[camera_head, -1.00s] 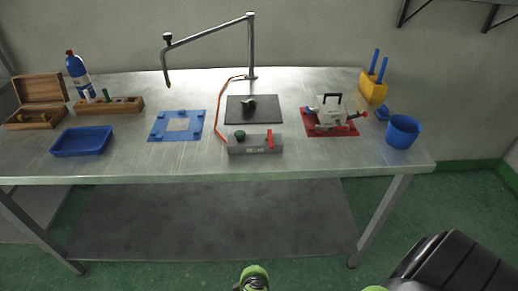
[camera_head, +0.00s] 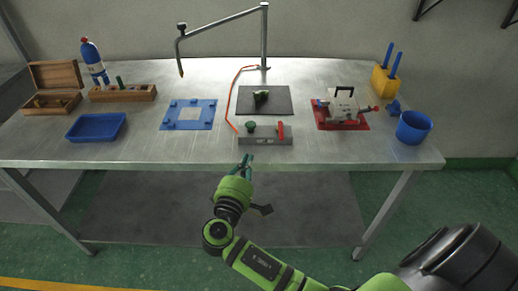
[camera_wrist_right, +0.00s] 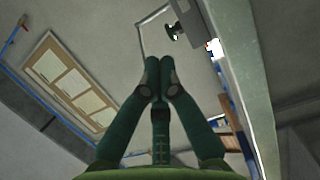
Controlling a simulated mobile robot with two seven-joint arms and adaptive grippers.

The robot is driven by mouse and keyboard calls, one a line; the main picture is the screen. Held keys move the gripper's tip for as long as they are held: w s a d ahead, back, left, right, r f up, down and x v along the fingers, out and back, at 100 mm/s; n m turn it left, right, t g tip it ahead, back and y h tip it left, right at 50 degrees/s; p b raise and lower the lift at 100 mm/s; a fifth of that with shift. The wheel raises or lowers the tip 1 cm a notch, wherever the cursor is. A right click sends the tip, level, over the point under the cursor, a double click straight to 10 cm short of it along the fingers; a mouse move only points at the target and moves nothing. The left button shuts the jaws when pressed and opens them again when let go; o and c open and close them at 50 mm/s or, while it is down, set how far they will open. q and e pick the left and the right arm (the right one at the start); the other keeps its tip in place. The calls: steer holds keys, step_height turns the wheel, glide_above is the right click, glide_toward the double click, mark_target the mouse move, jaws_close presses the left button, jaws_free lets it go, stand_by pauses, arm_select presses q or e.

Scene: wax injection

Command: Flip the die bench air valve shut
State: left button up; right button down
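The air valve looks to be the grey block (camera_head: 265,139) at the bench's front edge. It carries a red lever (camera_head: 281,129) at its right end, standing about upright, and a green knob (camera_head: 251,125) at its left. My right gripper (camera_head: 246,160) is just in front of the bench edge, below and left of the lever, apart from it. In the right wrist view my right gripper's (camera_wrist_right: 158,62) fingertips meet with nothing between them. A grey block with a dark knob (camera_wrist_right: 174,32) shows there at upper right; the lever cannot be made out. My left gripper is not in view.
A red hose (camera_head: 232,100) curves beside the block's left. Behind the block lies a dark mat (camera_head: 276,102). The blue plate (camera_head: 203,122) is to the left and the red base (camera_head: 354,124) with a grey device to the right. A jointed arm (camera_head: 220,25) stands behind.

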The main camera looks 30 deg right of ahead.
mark_target(281, 132)
steer(key=p+x, duration=0.2)
steer(key=x, duration=0.6)
steer(key=shift+w+d+r, duration=0.1)
steer(key=shift+w+d, duration=0.1)
steer(key=shift+d, duration=0.1)
steer(key=d+p, duration=0.1)
steer(key=s+d+p, duration=0.1)
steer(key=d, duration=0.1)
steer(key=shift+s+d, duration=0.4)
steer(key=shift+w, duration=0.1)
steer(key=shift+d, duration=0.1)
